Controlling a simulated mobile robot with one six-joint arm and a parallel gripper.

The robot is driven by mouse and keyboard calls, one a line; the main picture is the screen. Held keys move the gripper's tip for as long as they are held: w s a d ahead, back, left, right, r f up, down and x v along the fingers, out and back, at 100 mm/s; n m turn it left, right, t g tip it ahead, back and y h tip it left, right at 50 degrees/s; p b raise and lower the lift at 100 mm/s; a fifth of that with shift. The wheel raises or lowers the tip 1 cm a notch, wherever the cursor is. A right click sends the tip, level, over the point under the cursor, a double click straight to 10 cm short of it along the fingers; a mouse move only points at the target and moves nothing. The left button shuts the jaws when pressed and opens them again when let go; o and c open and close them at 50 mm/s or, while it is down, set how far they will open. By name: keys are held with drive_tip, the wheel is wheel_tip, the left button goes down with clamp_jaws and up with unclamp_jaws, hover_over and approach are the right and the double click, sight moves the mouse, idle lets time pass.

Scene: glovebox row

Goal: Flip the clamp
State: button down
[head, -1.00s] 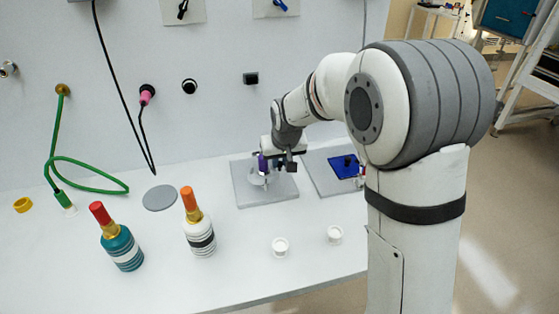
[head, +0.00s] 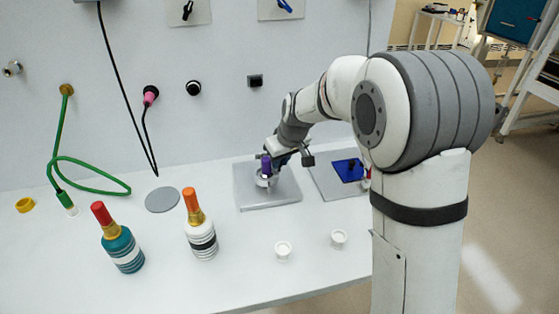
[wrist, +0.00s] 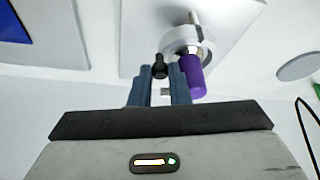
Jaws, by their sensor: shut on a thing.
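The clamp is a pale round body with a purple upright handle (head: 266,164) and sits on a grey square plate (head: 284,197). In the wrist view the clamp's pale ring (wrist: 188,37), its purple handle (wrist: 193,76) and a black knob (wrist: 160,63) show. My gripper (wrist: 161,80) has its blue-grey fingers close around a small part of the clamp just by the black knob, beside the purple handle. The exact grip is partly hidden. In the head view my gripper (head: 279,160) is tilted, just behind and right of the purple handle.
A second grey plate with a blue square (head: 347,170) lies to the right. A white bottle (head: 201,239), a teal bottle (head: 122,249) and a grey disc (head: 162,200) are to the left.

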drive_tip(key=c, duration=1.4)
unclamp_jaws()
drive_tip(key=p+v, duration=0.3)
drive_tip(key=v, duration=0.5)
drive_tip(key=shift+w+p, duration=0.1)
drive_tip(key=shift+p, duration=0.25)
